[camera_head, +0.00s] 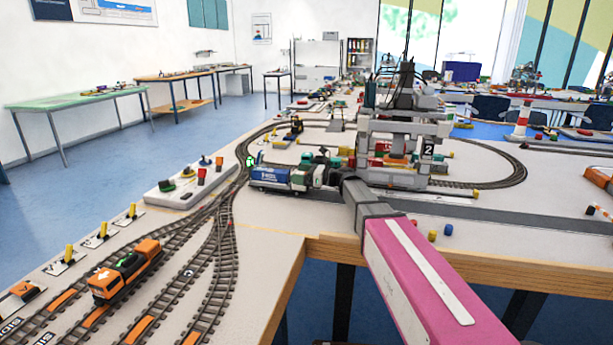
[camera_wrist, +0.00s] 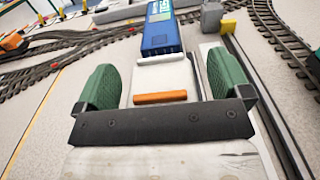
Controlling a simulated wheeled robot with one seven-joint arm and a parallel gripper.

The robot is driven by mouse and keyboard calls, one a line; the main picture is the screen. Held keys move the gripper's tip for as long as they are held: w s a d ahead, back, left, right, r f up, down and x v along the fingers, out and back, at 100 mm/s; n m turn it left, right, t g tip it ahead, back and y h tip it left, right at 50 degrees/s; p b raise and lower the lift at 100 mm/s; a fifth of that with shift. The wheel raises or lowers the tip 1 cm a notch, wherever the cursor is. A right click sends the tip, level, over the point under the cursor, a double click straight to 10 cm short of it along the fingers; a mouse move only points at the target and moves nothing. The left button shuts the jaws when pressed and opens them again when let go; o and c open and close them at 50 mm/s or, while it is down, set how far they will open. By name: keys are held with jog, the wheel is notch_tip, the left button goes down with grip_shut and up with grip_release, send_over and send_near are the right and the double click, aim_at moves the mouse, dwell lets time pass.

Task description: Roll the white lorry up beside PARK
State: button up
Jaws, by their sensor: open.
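The white lorry (camera_head: 300,179) stands on the light table near its front edge, left of the grey gantry crane marked 2 (camera_head: 428,150), with a blue box (camera_head: 268,177) on it. In the wrist view the lorry's white part (camera_wrist: 160,76) lies between my gripper's two green fingers, and the blue box (camera_wrist: 160,36) is beyond it. My gripper (camera_wrist: 160,68) is open, with a finger on each side of the white part and visible gaps. In the head view my gripper (camera_head: 321,166) partly covers the lorry's right end. I cannot make out the PARK lettering in either view.
Curved rail track (camera_head: 232,205) runs left of the lorry, with an orange locomotive (camera_head: 125,272) at the lower left. A white panel with coloured controls (camera_head: 183,190) stands beside the track. A dark grey strip (camera_head: 470,212) runs right along the table, near small loose pieces.

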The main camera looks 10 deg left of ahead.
jog(key=c, duration=1.2)
